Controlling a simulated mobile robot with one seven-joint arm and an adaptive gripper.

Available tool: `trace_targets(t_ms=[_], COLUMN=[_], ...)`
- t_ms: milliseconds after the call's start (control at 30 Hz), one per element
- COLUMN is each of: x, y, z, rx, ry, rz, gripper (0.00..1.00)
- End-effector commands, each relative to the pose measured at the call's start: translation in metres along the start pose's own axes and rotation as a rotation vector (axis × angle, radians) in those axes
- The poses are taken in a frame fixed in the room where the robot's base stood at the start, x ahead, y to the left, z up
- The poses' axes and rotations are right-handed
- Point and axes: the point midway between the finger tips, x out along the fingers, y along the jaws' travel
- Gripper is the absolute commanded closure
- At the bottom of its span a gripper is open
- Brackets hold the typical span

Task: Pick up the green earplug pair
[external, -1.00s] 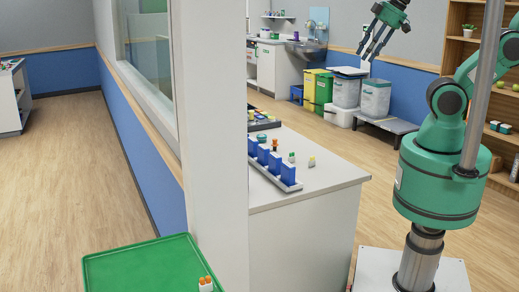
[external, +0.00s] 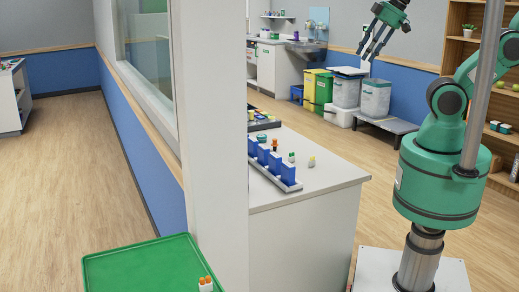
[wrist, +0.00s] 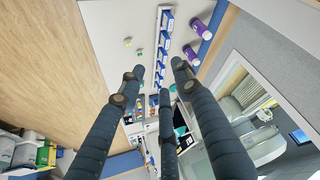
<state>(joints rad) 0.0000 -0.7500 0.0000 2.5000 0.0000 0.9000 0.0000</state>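A small green-topped item with a pale base (external: 291,158), which looks like the green earplug pair, stands on the white counter (external: 335,178) just right of the blue rack. It seems to show as a small green spot in the wrist view (wrist: 127,40). A similar yellow-topped item (external: 311,161) stands to its right. My gripper (external: 371,54) is raised high and well away from the counter in the external view. Its fingers are spread and empty. In the wrist view the dark fingers (wrist: 155,85) are apart, with the counter beyond them.
A rack with blue blocks (external: 274,160) stands along the counter's left side. A white wall end (external: 210,130) rises left of the counter. A green tray (external: 135,265) holds an orange-topped pair (external: 206,284).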

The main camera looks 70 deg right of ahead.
Motion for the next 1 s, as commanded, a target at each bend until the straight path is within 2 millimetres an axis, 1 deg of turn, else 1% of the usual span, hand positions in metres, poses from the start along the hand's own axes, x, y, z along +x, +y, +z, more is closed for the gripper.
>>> trace_targets(t_ms=[167,200,467,633,767,867,1000], x=[0.000,0.000,0.000,0.001,0.004,0.009,0.019], y=[0.000,0.000,0.000,0.001,0.003,0.006,0.012], z=[0.000,0.000,0.000,-0.005,-0.014,-0.026,-0.049], rx=[0.000,0.000,0.000,0.006,0.021,0.038,0.072], ry=[0.000,0.000,0.000,-0.008,-0.029,-0.055,-0.099], rz=[0.000,0.000,0.000,0.001,0.003,0.005,0.008], gripper=[0.67,0.64,0.64,0.64,0.64,0.64,0.64])
